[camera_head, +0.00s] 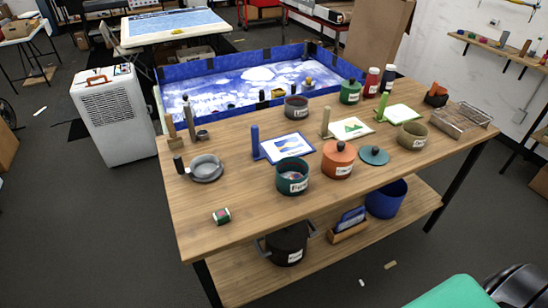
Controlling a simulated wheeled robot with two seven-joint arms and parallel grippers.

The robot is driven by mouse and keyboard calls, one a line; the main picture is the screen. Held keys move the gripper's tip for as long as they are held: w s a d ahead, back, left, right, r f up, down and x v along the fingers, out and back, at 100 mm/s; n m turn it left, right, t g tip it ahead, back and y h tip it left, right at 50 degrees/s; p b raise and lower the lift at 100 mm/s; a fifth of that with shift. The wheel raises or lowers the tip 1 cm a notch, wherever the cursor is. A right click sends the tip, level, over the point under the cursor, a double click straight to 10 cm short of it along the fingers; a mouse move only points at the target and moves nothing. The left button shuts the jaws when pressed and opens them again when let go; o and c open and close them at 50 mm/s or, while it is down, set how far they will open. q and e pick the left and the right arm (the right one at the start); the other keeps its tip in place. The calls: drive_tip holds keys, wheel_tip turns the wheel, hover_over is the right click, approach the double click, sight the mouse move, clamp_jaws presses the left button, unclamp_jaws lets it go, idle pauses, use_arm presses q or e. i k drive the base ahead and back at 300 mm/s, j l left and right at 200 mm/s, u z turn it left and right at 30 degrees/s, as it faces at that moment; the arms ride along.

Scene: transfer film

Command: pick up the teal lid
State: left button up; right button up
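The teal lid (374,156) lies on the wooden table (240,228), a round disc with a small dark knob in its middle. It sits just right of the orange pot (338,165), close to it; I cannot tell if they touch. An open teal pot (291,179) with a white label stands left of the orange pot. Neither of my grippers is in view.
A khaki pot (412,135) stands behind and right of the lid, and a wire rack (462,119) near the right end. Picture cards on stands (350,128) are behind. The table in front of the lid, toward its near edge, is clear.

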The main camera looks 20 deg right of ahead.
sight(373, 156)
drive_tip(key=l+z, duration=0.1)
drive_tip(key=z, duration=0.85)
drive_tip(key=l+z, duration=0.15)
drive_tip(key=z, duration=0.35)
drive_tip(key=i+j+z, duration=0.2)
drive_tip(key=z, duration=0.3)
drive_tip(key=j, duration=0.1)
